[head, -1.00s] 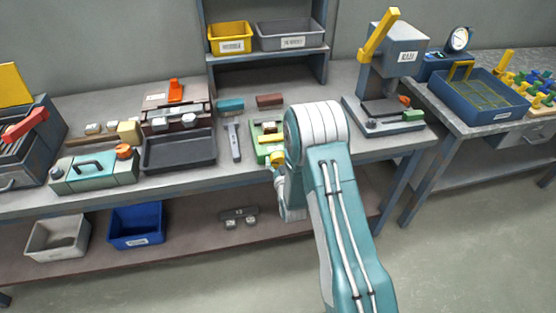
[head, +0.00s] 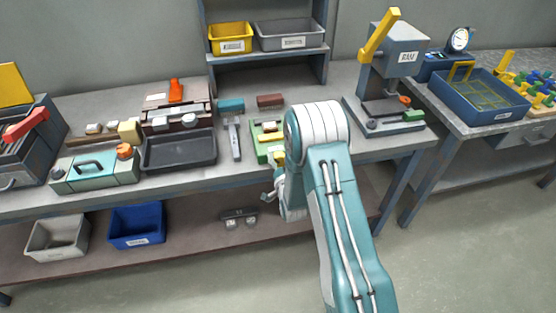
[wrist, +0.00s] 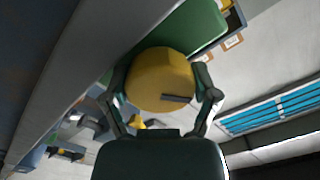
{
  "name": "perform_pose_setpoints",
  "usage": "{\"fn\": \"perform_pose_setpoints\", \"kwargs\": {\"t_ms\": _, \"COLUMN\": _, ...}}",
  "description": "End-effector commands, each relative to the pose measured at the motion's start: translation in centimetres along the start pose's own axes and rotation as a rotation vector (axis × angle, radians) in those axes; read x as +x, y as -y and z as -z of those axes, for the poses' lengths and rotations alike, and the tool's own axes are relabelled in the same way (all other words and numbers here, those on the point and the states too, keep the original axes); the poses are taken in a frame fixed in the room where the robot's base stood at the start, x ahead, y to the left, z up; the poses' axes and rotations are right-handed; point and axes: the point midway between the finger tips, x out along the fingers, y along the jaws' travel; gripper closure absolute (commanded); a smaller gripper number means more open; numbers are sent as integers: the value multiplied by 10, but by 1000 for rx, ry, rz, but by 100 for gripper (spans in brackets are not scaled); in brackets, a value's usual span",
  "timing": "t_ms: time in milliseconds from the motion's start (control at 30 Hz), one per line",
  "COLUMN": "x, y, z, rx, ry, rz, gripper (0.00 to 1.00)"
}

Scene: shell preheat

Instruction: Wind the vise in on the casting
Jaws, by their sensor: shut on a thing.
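The green vise (head: 259,153) stands at the front of the workbench, partly hidden by my arm. A small light-grey piece (head: 269,127) sits between its jaws, probably the casting; I cannot tell whether the jaws touch it. The vise's round yellow knob (wrist: 160,78) fills the middle of the wrist view, with the green vise body (wrist: 198,28) behind it. My gripper (wrist: 163,98) has one finger on each side of the knob and is shut on it. In the head view my gripper is mostly hidden by the arm.
A hammer-like tool (head: 234,140) and a black tray (head: 180,152) lie left of the vise. A press with a yellow lever (head: 378,35) stands to the right. Bins (head: 137,226) stand on the lower shelf. The floor in front is clear.

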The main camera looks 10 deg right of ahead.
Motion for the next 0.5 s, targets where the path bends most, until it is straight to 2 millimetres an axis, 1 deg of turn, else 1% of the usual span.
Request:
{"fn": "perform_pose_setpoints", "kwargs": {"t_ms": 433, "x": 1, "y": 0, "z": 0, "rx": 11, "ry": -1, "rz": -2, "gripper": 71}}
{"fn": "perform_pose_setpoints", "kwargs": {"t_ms": 467, "x": 1, "y": 0, "z": 0, "rx": 11, "ry": -1, "rz": -2, "gripper": 19}}
{"fn": "perform_pose_setpoints", "kwargs": {"t_ms": 500, "x": 1, "y": -1, "z": 0, "rx": 11, "ry": -1, "rz": -2, "gripper": 1}}
